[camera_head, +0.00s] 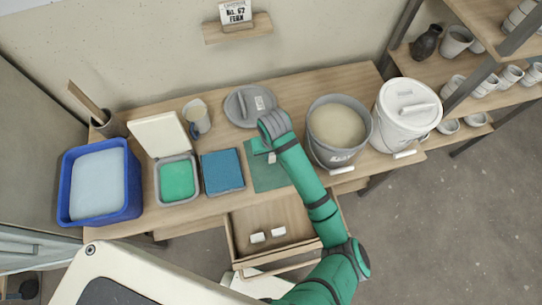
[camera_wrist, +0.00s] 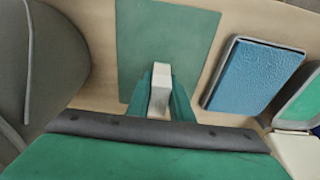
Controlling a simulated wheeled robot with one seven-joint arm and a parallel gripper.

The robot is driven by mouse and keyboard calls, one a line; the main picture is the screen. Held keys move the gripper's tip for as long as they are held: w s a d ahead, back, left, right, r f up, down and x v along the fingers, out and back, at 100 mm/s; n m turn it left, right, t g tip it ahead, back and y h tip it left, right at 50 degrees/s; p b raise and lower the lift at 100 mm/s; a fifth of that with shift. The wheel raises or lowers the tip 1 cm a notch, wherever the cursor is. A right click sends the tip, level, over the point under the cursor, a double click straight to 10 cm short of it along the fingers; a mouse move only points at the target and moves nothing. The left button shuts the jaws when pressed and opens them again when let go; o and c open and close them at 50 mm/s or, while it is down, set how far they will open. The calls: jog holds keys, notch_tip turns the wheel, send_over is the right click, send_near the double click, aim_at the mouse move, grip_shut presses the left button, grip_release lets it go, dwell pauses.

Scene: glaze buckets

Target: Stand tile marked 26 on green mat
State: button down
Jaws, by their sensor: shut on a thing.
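My gripper (camera_wrist: 158,98) is shut on a small white tile (camera_wrist: 161,76), which shows between the two green fingers in the wrist view. In the head view the tile (camera_head: 271,158) is a small pale block beside my wrist, over the green mat (camera_head: 266,178). The mat lies flat on the table and also fills the upper middle of the wrist view (camera_wrist: 150,35). I cannot tell whether the tile touches the mat. No number on it is readable. Two more white tiles (camera_head: 257,237) (camera_head: 278,231) lie in the open drawer.
A blue tray (camera_head: 222,172) stands left of the mat, with a container of green glaze (camera_head: 177,181) beyond it. A grey bucket (camera_head: 338,133) stands right of the mat, and a grey lid (camera_head: 249,105) lies behind it. The open drawer (camera_head: 240,258) juts out in front.

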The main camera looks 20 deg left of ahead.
aim_at(271, 157)
jog(key=shift+w+f, duration=0.2)
jog(key=shift+f, duration=0.1)
notch_tip(271, 157, down, 2)
jog(key=shift+f, duration=0.2)
jog(key=shift+w+f, duration=0.1)
jog(key=shift+f, duration=0.2)
jog(key=shift+a+f, duration=0.1)
jog(key=shift+a, duration=0.05)
jog(key=c, duration=1.6)
grip_release()
